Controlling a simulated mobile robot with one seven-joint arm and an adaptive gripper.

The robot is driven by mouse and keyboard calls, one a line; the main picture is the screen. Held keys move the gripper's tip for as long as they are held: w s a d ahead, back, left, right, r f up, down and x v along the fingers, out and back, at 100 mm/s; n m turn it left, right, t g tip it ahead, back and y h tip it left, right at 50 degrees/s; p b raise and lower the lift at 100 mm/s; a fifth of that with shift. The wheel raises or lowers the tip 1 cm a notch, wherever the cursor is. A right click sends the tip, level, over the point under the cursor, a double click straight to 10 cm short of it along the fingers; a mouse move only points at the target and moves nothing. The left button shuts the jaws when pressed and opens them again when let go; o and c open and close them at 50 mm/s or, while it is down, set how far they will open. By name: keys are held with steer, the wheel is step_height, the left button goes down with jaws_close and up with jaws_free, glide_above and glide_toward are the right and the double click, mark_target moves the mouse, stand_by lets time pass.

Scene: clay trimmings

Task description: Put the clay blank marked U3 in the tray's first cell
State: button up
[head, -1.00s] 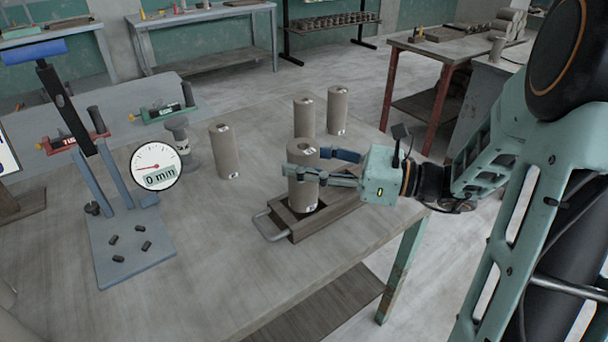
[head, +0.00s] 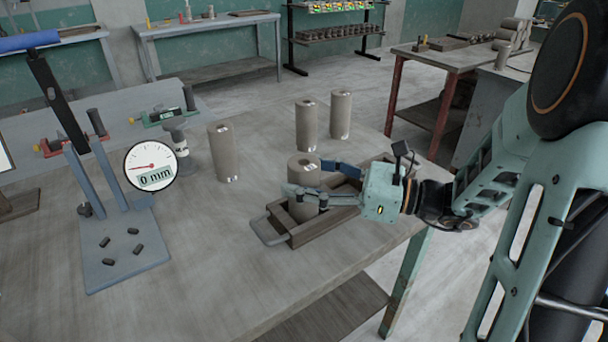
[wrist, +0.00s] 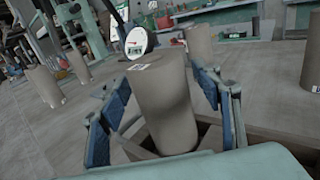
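A grey-brown clay cylinder (head: 304,171) stands upright in the tray's (head: 318,237) cell nearest the handle, its foot hidden by the tray wall. It also shows in the wrist view (wrist: 165,105), with a small label near its top that is too small to read. My gripper (head: 303,190) has one finger on each side of this blank. In the wrist view the fingers stand a little apart from the blank, with narrow gaps on both sides, so it looks open. Three similar blanks stand on the table: one left (head: 222,152), two behind (head: 306,125) (head: 340,115).
The tray's handle (head: 268,232) points left; its part under my gripper is partly hidden. A blue-grey stand with a lever (head: 125,250) and a dial reading 0 mm (head: 151,167) are at left. The table (head: 215,275) is clear in front of the tray.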

steer(key=shift+r, duration=0.15)
steer(key=shift+d, duration=0.2)
steer(key=p+v, duration=0.2)
steer(key=v, duration=0.9)
steer(key=shift+d, duration=0.3)
steer(key=shift+s, duration=0.1)
